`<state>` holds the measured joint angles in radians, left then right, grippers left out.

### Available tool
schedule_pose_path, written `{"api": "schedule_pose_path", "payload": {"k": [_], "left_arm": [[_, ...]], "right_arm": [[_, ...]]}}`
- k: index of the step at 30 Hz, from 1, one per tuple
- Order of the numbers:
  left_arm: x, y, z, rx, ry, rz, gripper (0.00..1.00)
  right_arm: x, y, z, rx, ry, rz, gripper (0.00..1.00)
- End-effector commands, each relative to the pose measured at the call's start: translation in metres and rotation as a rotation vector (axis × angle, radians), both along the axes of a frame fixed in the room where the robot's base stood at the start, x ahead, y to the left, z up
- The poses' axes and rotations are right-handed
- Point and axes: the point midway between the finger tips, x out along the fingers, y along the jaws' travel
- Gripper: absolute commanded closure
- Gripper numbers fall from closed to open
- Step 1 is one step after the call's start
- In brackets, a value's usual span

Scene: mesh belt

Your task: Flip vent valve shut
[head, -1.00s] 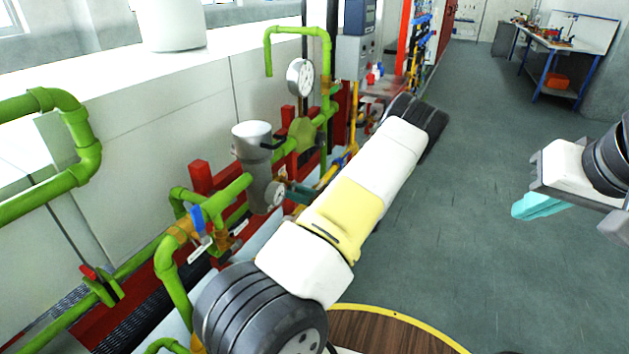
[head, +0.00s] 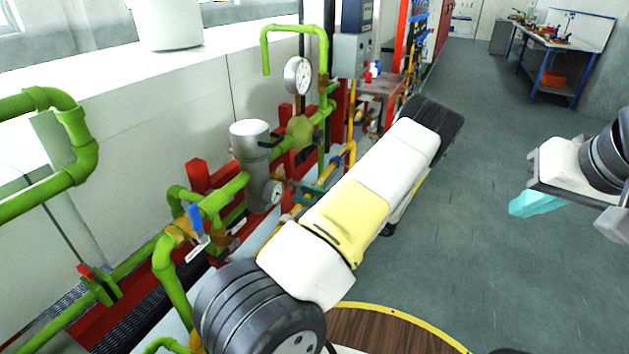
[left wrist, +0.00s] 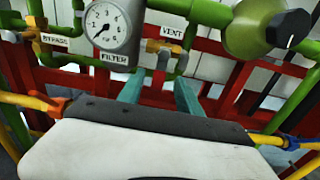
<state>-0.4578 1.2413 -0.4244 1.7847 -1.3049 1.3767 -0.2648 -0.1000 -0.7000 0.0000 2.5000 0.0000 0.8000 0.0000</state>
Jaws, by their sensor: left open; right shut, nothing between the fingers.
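In the left wrist view the VENT label (left wrist: 171,31) sits above the vent valve (left wrist: 153,46), which has a yellow-orange body and a grey lever part hanging below it. My left gripper (left wrist: 158,80) is open, with two teal fingers apart, empty and pointing at the valve from below and in front. I see no contact with the lever. In the head view the left gripper's teal fingers (head: 303,190) are partly hidden by my forearm, and I cannot make out the vent valve there. My right gripper (head: 535,203) is shut and empty, over the open floor at the right.
A FILTER gauge (left wrist: 112,25) is left of the valve, with a BYPASS valve (left wrist: 38,28) further left. A green round body with a black knob (left wrist: 287,28) is at the right. Red frame bars run behind. A blue-handled valve (head: 195,222) is on the nearer green pipe.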

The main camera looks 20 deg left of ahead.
Motion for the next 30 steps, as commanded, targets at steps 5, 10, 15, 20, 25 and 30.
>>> {"api": "schedule_pose_path", "payload": {"k": [5, 10, 15, 20, 25, 30], "left_arm": [[-0.002, -0.023, 0.000, 0.000, -0.001, 0.000, 0.58], [-0.002, -0.029, 0.000, 0.000, 0.000, 0.000, 0.58], [-0.002, -0.029, 0.000, 0.000, 0.000, 0.001, 0.58], [-0.002, -0.029, 0.000, 0.000, 0.000, 0.001, 0.58], [-0.010, -0.025, 0.011, -0.057, -0.039, 0.052, 0.58], [-0.039, -0.021, 0.041, -0.259, -0.169, 0.214, 0.58]], "right_arm": [[0.000, 0.000, 0.000, 0.000, 0.000, 0.000, 1.00], [0.000, 0.000, 0.000, 0.000, 0.000, 0.000, 1.00], [0.000, 0.000, 0.000, 0.000, 0.000, 0.000, 1.00], [0.000, 0.000, 0.000, 0.000, 0.000, 0.000, 1.00], [0.000, 0.000, 0.000, 0.000, 0.000, 0.000, 1.00], [0.000, 0.000, 0.000, 0.000, 0.000, 0.000, 1.00]]}}
